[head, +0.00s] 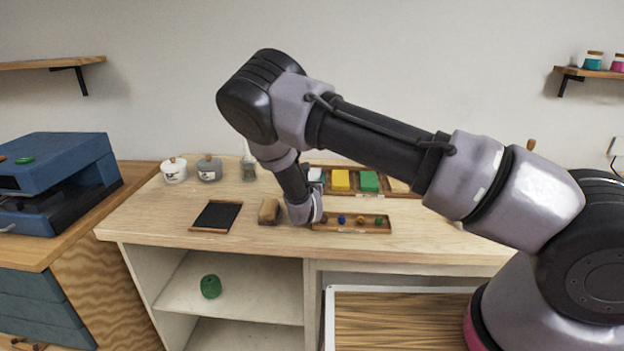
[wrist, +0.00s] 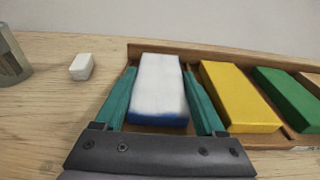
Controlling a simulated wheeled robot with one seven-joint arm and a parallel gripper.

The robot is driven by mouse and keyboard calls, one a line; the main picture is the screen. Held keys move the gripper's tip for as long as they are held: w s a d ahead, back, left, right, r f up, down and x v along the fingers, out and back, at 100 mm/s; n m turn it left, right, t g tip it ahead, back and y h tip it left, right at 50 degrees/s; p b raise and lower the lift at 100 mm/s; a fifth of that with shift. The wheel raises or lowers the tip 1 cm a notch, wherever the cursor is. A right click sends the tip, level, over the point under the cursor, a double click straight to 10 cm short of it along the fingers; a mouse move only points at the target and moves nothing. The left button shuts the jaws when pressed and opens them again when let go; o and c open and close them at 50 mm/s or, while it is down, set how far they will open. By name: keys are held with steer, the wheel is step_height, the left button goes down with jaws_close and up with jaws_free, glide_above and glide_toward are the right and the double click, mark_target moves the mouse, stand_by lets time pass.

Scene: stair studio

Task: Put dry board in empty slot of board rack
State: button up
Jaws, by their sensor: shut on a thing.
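My gripper (wrist: 158,74) has its teal fingers shut on the two long sides of a block with a white top and blue lower edge (wrist: 158,88). This block lies flat in the left end of a wooden rack (wrist: 228,54), left of a yellow block (wrist: 238,92) and a green block (wrist: 287,95). Whether the block touches the rack's floor is unclear. Nothing is plainly marked as a dry board.
A dark framed panel (head: 217,215), a brown block (head: 269,210) and a small tray with several coloured knobs (head: 352,230) lie near the bench front. Lidded pots (head: 174,172) and a jar (head: 248,168) stand behind. A small white block (wrist: 82,66) lies left of the rack.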

steer(key=o, duration=1.5)
